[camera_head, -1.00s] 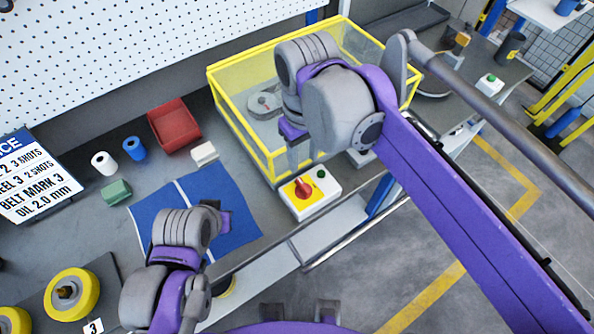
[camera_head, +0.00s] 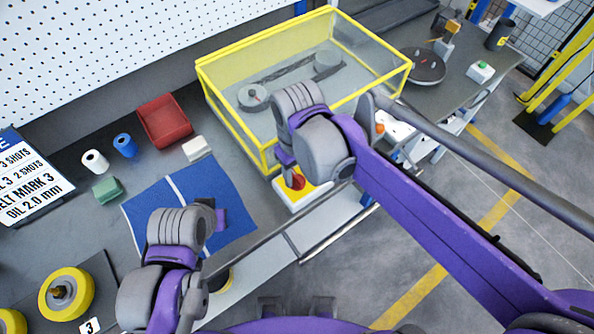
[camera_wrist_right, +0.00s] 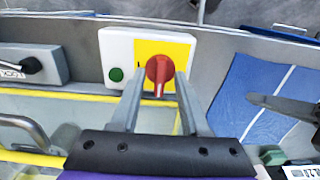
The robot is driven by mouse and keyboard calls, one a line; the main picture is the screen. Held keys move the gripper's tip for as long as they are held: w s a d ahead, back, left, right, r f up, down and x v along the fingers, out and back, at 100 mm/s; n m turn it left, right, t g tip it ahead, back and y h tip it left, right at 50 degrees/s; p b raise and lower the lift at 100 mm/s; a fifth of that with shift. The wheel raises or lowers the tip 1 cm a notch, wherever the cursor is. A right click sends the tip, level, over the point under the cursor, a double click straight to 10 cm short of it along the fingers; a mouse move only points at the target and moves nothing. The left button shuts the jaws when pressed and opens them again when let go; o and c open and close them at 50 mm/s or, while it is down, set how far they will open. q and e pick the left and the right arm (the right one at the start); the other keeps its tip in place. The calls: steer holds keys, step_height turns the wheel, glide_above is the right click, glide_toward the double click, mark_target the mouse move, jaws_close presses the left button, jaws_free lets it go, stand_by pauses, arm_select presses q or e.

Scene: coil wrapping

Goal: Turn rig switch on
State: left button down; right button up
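The rig switch is a red rotary knob (camera_wrist_right: 160,70) on a yellow plate (camera_wrist_right: 178,48) of a white box (camera_wrist_right: 117,47). The box also has a green button (camera_wrist_right: 116,74). In the right wrist view the knob's white line points down towards my gripper. In the head view the red knob (camera_head: 295,181) is partly covered by my right gripper (camera_head: 289,168). In the right wrist view my right gripper (camera_wrist_right: 160,82) is open, its two fingers on either side of the knob with gaps showing. My left gripper (camera_head: 218,216) hangs over the blue mat; its fingers are not clear.
A yellow-framed clear enclosure (camera_head: 235,112) stands right behind the switch box. The blue mat (camera_head: 240,222) lies to its left, with a red bin (camera_head: 164,121) beyond. A grey rail (camera_head: 340,231) runs along the bench front.

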jaws_close()
